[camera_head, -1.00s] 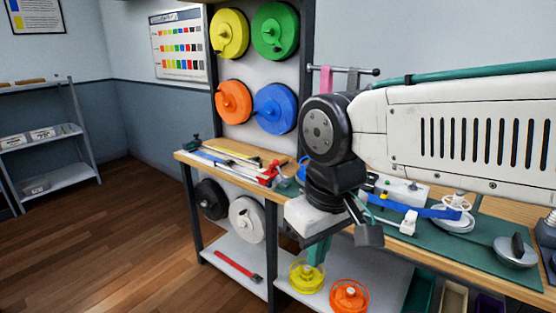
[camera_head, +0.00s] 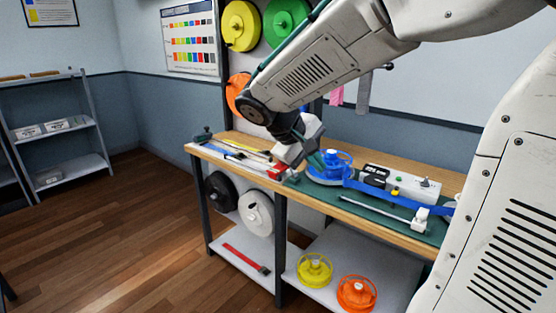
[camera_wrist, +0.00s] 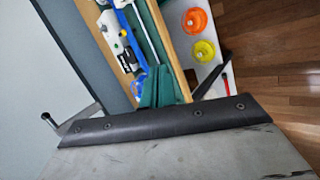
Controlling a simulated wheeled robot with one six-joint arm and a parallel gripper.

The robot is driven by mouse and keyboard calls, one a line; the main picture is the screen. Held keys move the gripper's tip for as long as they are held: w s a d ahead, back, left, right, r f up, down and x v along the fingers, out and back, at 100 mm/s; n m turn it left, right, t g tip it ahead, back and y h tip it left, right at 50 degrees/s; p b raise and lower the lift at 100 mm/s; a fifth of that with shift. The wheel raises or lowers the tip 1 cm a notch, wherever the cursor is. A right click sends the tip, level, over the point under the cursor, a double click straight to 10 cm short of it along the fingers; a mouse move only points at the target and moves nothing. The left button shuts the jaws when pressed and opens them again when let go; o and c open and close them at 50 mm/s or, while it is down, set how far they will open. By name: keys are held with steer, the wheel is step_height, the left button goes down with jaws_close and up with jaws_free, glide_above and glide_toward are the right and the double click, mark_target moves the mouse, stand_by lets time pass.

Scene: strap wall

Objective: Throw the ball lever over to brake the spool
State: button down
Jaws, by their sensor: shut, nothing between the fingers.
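A blue spool (camera_head: 329,165) lies on the bench, with a blue strap (camera_head: 385,196) running from it to the right. Right of the spool is a pale box (camera_head: 412,186) with a black part and a small yellow knob (camera_head: 395,191); I cannot tell whether this knob is the lever's ball. My gripper (camera_head: 318,161) has green fingers and is at the left side of the blue spool; contact cannot be told. In the wrist view the shut, empty fingers (camera_wrist: 158,76) point toward the bench, partly hiding the blue spool (camera_wrist: 137,86).
A red clamp-like tool (camera_head: 276,171) and long tools lie on the bench's left end. A yellow spool (camera_head: 314,270) and an orange spool (camera_head: 356,293) are on the lower shelf. Spools hang on the wall board behind.

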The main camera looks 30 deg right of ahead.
steer(key=w+d+f+n+h, duration=0.1)
steer(key=w+d+h, duration=0.1)
steer(key=w, duration=0.5)
steer(key=w+d+f+n+h, duration=0.1)
steer(key=w+d+f+h, duration=0.1)
steer(key=w, duration=0.5)
steer(key=w+f+n+t+h, duration=0.1)
steer(key=w+f+n+t, duration=0.2)
steer(key=w+f, duration=0.4)
steer(key=w+f+n+t+h, duration=0.2)
steer(key=w+f+t, duration=0.3)
steer(key=w, duration=1.1)
step_height(320, 180, down, 4)
steer(key=shift+a+r+n+t+h, duration=0.2)
steer(key=shift+a+n+t+h, duration=0.1)
steer(key=shift+n, duration=0.4)
steer(key=shift+w, duration=0.15)
steer(key=x, duration=1)
steer(key=shift+d, duration=0.2)
steer(key=shift+s+r, duration=0.2)
steer(key=shift+s, duration=0.4)
steer(key=shift+s+r, duration=0.25)
steer(key=shift+s, duration=0.4)
steer(key=shift+s+d+r, duration=0.1)
steer(key=shift+s+r, duration=0.1)
steer(key=shift+s, duration=0.5)
steer(key=shift+r, duration=0.1)
